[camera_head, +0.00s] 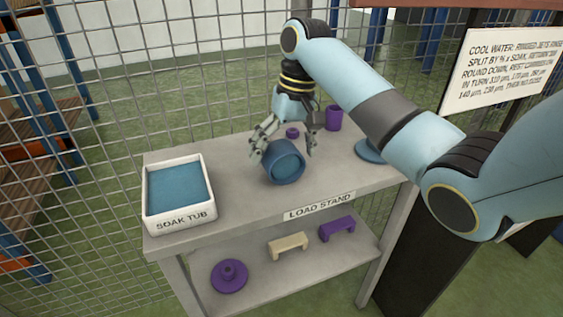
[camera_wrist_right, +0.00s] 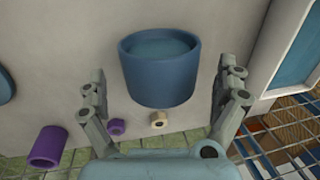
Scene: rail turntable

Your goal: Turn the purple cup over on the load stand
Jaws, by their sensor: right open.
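The purple cup (camera_head: 333,117) stands near the back edge of the load stand (camera_head: 240,215), right of my right gripper. Nothing is visibly gripped. My left gripper is out of view.
A white soak tub (camera_head: 180,215) stands at the stand's left end. A small purple piece (camera_head: 292,133) and a small cream piece (camera_wrist_right: 159,119) lie behind the blue cup. A blue disc (camera_head: 370,151) lies at right. The lower shelf holds several parts. Wire mesh rises behind.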

